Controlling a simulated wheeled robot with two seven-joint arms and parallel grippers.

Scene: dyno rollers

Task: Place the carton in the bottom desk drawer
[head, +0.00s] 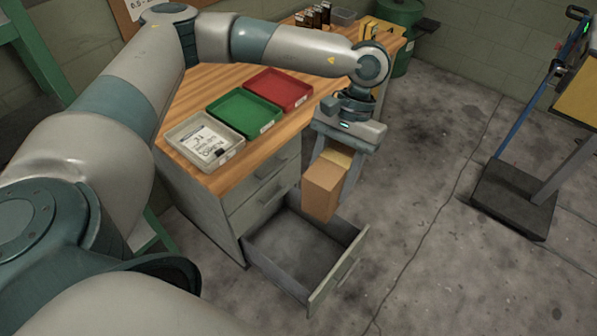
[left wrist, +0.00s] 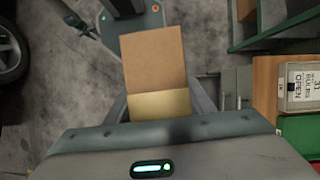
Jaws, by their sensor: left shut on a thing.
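The carton (head: 322,188) is a brown cardboard box with a paler band near its top. My left gripper (head: 338,160) is shut on the carton and holds it in the air. In the head view the carton shows over the back right part of the open bottom drawer (head: 290,258); its exact height above the drawer is hard to tell. The drawer is pulled out and looks empty. In the left wrist view the carton (left wrist: 155,65) hangs between the fingers of my left gripper (left wrist: 160,105). My right gripper is in neither view.
The wooden desk (head: 235,178) carries a grey tray (head: 172,135) with papers, a green tray (head: 240,112) and a red tray (head: 278,90). The drawers above are shut. A cart (head: 515,200) stands at the right; the floor between is clear.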

